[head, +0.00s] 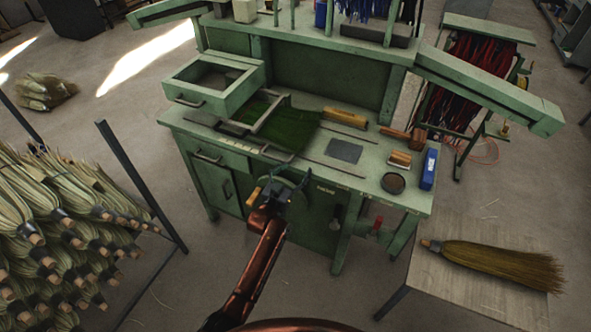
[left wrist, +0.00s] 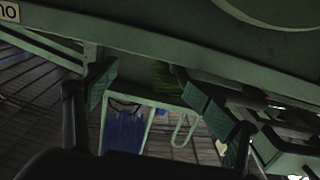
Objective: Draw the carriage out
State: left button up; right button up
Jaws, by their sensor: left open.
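The carriage, as far as I can tell, is the pale green frame (head: 263,118) on the bench top, with dark green bristles (head: 285,124) lying in and beside it. Thin rails run along the bench near it. A small dark bar lies at its front, close to the bench's front edge. My left gripper (head: 289,182) is open and empty, just in front of the bench front, below and right of the carriage. In the left wrist view, its two fingers (left wrist: 160,98) stand apart with green bench parts and a little green bristle (left wrist: 163,76) beyond them. My right gripper is not in view.
The green bench (head: 310,165) has an open drawer box (head: 205,98) at its left. A brush, wooden blocks, a round tin (head: 393,183) and a blue box (head: 429,168) lie at its right. A broom (head: 500,264) lies on a side table. Bundled brooms (head: 60,240) fill the left.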

pick_arm(q)
jog(key=o, duration=0.6)
jog(key=v, duration=1.2)
